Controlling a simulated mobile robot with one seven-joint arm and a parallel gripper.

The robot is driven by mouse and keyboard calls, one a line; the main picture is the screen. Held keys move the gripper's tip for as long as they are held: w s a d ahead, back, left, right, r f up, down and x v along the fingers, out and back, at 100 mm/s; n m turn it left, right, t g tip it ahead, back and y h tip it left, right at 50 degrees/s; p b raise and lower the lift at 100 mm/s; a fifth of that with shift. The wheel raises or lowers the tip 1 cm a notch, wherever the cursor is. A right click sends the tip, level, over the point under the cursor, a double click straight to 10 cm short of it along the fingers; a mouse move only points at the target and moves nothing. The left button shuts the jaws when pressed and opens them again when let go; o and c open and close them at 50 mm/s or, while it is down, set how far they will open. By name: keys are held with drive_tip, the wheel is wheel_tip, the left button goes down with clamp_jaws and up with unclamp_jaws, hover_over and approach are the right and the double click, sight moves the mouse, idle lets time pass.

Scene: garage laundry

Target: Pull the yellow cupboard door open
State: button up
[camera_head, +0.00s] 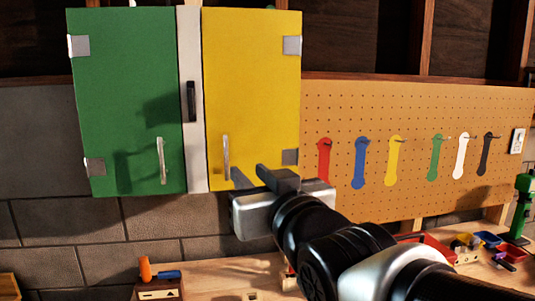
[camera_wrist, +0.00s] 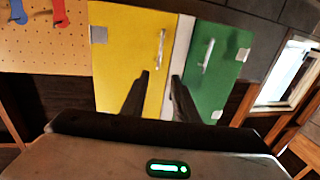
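The yellow cupboard door (camera_head: 255,85) is the right-hand door of a wall cupboard and looks shut. Its upright silver handle (camera_head: 226,155) is low, near the door's left edge. My gripper (camera_head: 249,171) is in front of the door's lower part, close to the handle, slightly right of it in this view. In the wrist view the yellow door (camera_wrist: 125,60) is seen upside down, with the handle (camera_wrist: 161,48) beyond and roughly in line with the gap between my fingers (camera_wrist: 160,76). The fingers are apart and nothing is between them.
A shut green door (camera_head: 125,100) is left of the white middle strip (camera_head: 193,140) with a black handle. A pegboard (camera_head: 420,105) with several coloured tools hangs to the right. Below is a workbench (camera_head: 225,275) with tools and bins.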

sight(227, 151)
drive_tip(key=p+x, duration=0.2)
drive_tip(key=x, duration=1.4)
drive_tip(key=shift+w+a+p, duration=0.15)
drive_tip(key=shift+w+p, duration=0.2)
clamp_jaws()
